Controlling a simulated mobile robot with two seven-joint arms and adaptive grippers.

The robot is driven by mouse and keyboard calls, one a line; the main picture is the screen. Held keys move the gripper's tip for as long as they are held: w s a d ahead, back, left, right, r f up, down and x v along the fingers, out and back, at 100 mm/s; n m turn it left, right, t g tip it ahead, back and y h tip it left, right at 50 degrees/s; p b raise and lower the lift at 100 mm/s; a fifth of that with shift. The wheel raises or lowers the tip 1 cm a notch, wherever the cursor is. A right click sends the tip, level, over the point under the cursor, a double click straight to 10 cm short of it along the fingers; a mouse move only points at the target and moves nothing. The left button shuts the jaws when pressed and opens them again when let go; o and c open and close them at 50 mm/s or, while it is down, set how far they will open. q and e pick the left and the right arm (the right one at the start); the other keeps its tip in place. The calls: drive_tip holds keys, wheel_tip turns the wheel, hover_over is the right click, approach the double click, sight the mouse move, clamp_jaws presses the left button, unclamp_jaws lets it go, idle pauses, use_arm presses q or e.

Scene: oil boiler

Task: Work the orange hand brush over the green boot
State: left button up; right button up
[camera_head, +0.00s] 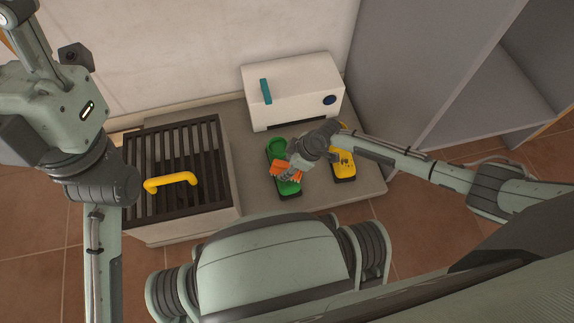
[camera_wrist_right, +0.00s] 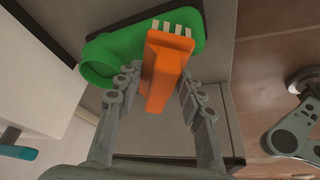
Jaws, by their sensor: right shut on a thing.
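The green boot (camera_head: 289,188) lies on the grey platform, its round opening toward the back and a dark sole edge showing. The orange hand brush (camera_head: 280,167) is over the boot's middle. My right gripper (camera_head: 292,162) is shut on the brush from above and partly hides boot and brush. In the right wrist view, the orange brush (camera_wrist_right: 163,75) sits between both fingers, its pale bristle tufts over the green boot (camera_wrist_right: 125,48). I cannot tell whether the bristles touch the boot. My left arm shows at the left, but its gripper is out of view.
A yellow boot (camera_head: 343,163) lies right of the green one. A white box (camera_head: 300,85) with a teal handle stands behind. A dark slatted grate (camera_head: 190,150) with a yellow handle (camera_head: 170,181) is at the left. The platform's front right is clear.

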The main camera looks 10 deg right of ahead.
drive_tip(key=shift+f+b, duration=0.6)
drive_tip(key=shift+f, duration=0.2)
idle(0.4)
idle(0.8)
